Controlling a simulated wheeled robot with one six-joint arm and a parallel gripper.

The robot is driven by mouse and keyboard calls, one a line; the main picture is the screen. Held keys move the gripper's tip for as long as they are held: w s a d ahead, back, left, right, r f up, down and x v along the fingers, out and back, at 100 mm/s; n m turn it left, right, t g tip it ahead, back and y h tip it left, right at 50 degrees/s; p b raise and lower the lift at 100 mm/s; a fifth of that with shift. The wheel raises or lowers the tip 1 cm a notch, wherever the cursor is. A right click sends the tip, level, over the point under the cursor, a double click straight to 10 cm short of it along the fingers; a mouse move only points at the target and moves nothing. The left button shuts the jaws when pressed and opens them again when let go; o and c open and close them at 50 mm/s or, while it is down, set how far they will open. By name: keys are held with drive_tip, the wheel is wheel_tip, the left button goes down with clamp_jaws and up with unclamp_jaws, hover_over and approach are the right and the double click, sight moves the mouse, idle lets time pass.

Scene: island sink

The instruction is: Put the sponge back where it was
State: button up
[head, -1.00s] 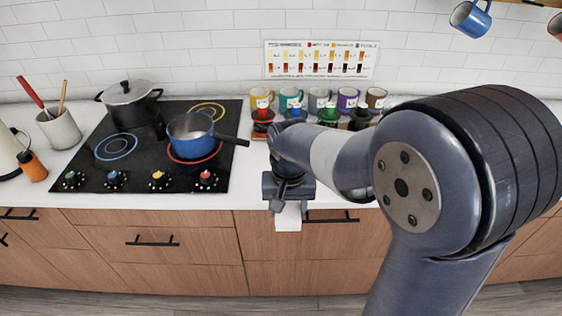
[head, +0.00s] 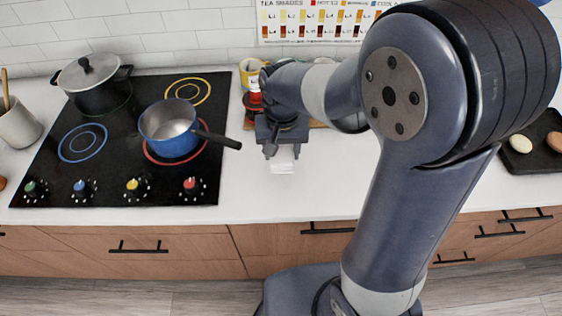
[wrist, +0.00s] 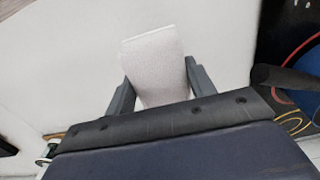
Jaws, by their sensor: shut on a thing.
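The sponge (wrist: 155,62) is a pale, whitish block in the wrist view. My gripper (wrist: 157,85) is shut on it, with one dark finger on each side. In the head view my gripper (head: 282,153) is over the white counter, right of the stove, and the sponge (head: 283,166) shows as a small white piece below it. I cannot tell how far above the counter the sponge is.
A blue saucepan (head: 167,131) stands on the black stove (head: 110,165), its handle (head: 218,139) reaching toward my gripper. A black pot (head: 97,88) is behind. A yellow mug (head: 250,70) and a red item (head: 253,100) stand behind my gripper. The counter (head: 285,200) in front is clear.

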sight(282, 151)
wheel_tip(282, 151, down, 7)
drive_tip(key=shift+f, duration=0.15)
drive_tip(key=shift+f, duration=0.1)
idle(0.3)
drive_tip(key=o, duration=0.9)
drive_tip(key=shift+o, duration=0.2)
drive_tip(key=shift+r, duration=0.6)
drive_tip(key=r, duration=1.1)
drive_tip(key=shift+s, duration=0.25)
